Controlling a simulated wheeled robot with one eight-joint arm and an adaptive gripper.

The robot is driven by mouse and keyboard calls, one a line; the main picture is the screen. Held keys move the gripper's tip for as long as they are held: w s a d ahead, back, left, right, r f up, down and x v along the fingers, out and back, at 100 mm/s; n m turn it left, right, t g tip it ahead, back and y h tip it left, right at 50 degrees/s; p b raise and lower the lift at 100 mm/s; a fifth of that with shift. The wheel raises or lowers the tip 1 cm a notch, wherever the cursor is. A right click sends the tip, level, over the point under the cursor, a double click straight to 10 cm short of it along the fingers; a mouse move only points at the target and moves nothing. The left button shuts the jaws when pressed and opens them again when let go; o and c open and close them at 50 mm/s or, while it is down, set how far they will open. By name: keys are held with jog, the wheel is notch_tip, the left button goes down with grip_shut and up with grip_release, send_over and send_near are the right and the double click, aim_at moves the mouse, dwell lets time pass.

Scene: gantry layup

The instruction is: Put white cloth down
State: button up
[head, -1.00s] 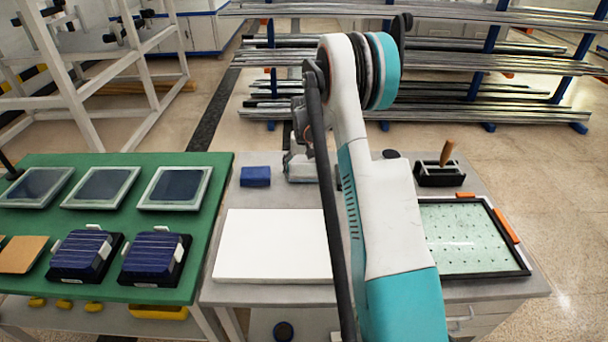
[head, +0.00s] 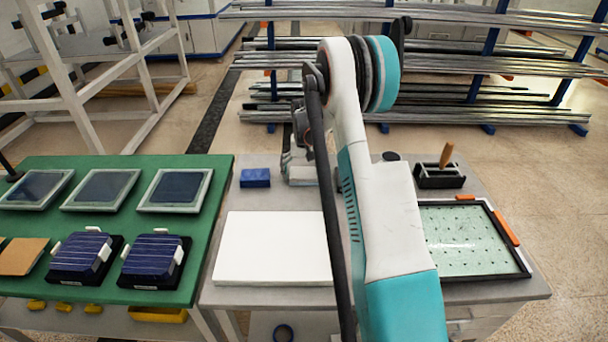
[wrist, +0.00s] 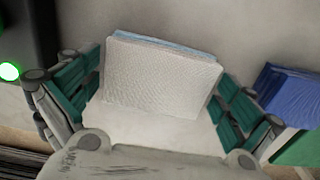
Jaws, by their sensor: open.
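The white cloth (wrist: 160,78) is a folded, textured white pad with a pale blue edge. In the wrist view it lies between the two teal-padded fingers of my gripper (wrist: 158,95), which are spread apart on either side of it. In the head view the white cloth (head: 303,175) rests at the back of the grey table, partly hidden behind my arm. My gripper (head: 287,163) is beside and around it, low over the tabletop and mostly hidden by my arm.
A folded blue cloth (head: 255,177) lies left of the white one; it also shows in the wrist view (wrist: 290,95). A white board (head: 270,250) lies in front. A black holder (head: 438,177) and a framed panel (head: 470,240) are at right. A green table (head: 215,200) adjoins at left.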

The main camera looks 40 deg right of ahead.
aim_at(304, 172)
notch_tip(304, 172, up, 12)
jog(key=p, duration=0.3)
dwell(0.5)
